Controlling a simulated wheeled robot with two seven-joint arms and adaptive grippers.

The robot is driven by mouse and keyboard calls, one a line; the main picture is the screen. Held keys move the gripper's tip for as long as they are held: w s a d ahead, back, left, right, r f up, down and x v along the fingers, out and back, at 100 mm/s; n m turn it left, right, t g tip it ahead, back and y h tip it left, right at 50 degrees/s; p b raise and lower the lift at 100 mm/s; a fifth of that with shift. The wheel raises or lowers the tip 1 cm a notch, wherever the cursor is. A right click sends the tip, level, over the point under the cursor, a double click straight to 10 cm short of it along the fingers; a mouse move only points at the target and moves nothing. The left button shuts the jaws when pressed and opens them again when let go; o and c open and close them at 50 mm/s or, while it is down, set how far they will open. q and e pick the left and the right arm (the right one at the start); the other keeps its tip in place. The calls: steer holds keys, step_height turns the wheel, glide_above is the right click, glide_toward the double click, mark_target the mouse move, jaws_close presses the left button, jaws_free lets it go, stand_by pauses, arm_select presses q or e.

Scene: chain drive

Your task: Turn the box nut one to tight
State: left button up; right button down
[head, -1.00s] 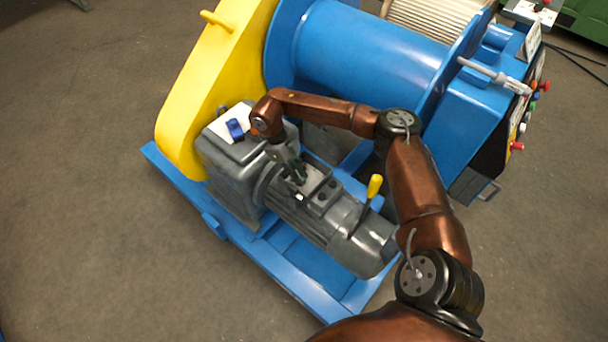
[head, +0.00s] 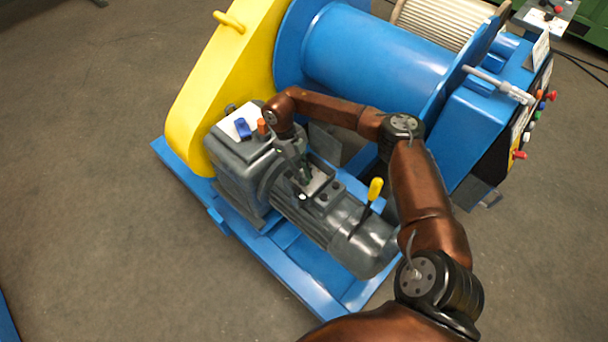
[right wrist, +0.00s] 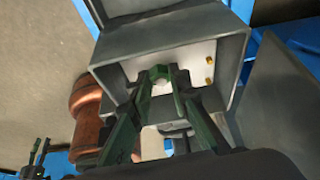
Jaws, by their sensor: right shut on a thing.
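The motor's grey terminal box (right wrist: 232,60) is open toward me in the right wrist view, with a pale inside and two small brass studs (right wrist: 209,70) on its right side. My right gripper (right wrist: 160,76) reaches into the box with its dark green fingers closed together at the tips. The box nut between the fingertips is hidden by them, so its seating cannot be seen. In the head view my right gripper (head: 304,179) is at the box on top of the grey motor (head: 345,232). My left gripper is not in view.
A yellow-handled tool (head: 375,189) stands on the motor. A blue item (head: 242,128) and an orange item (head: 262,126) are on the gearbox top. A grey panel (right wrist: 285,100) stands close to the right of the box. The blue drum (head: 375,58) and yellow guard (head: 225,75) are behind.

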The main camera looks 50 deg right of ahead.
steer(key=c, duration=2)
jaws_free()
steer(key=shift+w+r, duration=0.1)
steer(key=shift+r, duration=0.1)
steer(key=shift+o, duration=1)
steer(key=shift+f, duration=0.1)
steer(key=v, duration=1.2)
